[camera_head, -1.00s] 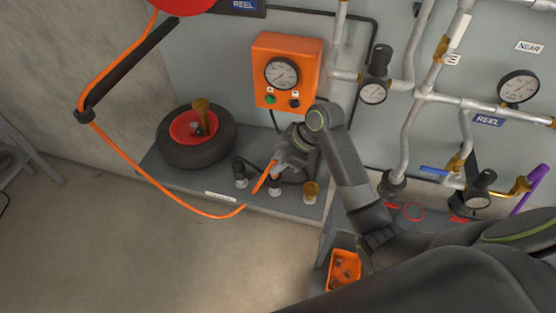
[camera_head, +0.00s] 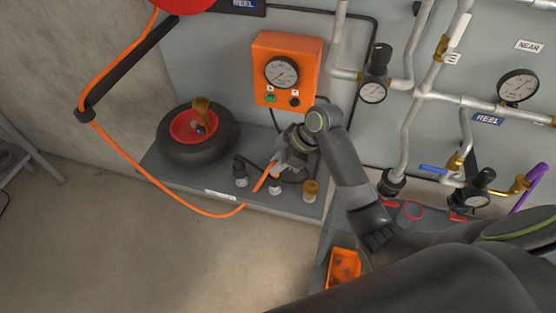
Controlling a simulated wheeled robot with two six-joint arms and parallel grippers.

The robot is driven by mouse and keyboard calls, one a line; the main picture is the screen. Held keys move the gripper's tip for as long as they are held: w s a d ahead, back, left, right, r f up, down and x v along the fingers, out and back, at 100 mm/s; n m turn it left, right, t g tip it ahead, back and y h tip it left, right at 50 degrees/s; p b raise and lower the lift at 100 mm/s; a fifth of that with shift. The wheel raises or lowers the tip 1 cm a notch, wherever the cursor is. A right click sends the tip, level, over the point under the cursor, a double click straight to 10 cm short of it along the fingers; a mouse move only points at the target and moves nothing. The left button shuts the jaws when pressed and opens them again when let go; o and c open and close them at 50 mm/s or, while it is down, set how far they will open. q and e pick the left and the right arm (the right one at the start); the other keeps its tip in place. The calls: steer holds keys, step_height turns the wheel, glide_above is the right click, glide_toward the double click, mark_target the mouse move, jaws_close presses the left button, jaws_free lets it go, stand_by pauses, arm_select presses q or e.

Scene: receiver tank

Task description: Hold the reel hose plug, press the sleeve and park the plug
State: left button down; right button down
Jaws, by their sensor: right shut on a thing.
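My right gripper (camera_head: 280,168) is over the grey shelf, shut on the end of the orange reel hose (camera_head: 266,177). The plug itself is mostly hidden by the jaws. The gripper is close above or at the middle fitting (camera_head: 275,190), whose pale base shows below it. I cannot tell whether they touch. A black-topped fitting (camera_head: 240,174) stands to the left and a brass-topped one (camera_head: 310,191) to the right. The sleeve cannot be made out. My left gripper is not in view.
A wheel (camera_head: 221,144) with a red hub lies on the shelf (camera_head: 160,168) at left. An orange gauge box (camera_head: 309,55) is on the wall behind. Pipes and gauges (camera_head: 518,86) fill the right. An orange bin (camera_head: 344,266) is at lower middle.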

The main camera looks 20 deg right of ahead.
steer(key=shift+f, duration=0.4)
stand_by(0.3)
steer(key=c, duration=1.2)
jaws_free()
steer(key=shift+s+d+r+b, duration=0.1)
steer(key=shift+d+r+b, duration=0.25)
steer(key=shift+b, duration=0.1)
steer(key=s+d+b, duration=0.1)
steer(key=d, duration=0.2)
steer(key=s+d+b, duration=0.1)
steer(key=s+d, duration=0.1)
steer(key=d, duration=0.2)
steer(key=s+d+b, duration=0.1)
steer(key=d, duration=0.3)
steer(key=shift+s+r, duration=0.15)
steer(key=shift+s, duration=0.25)
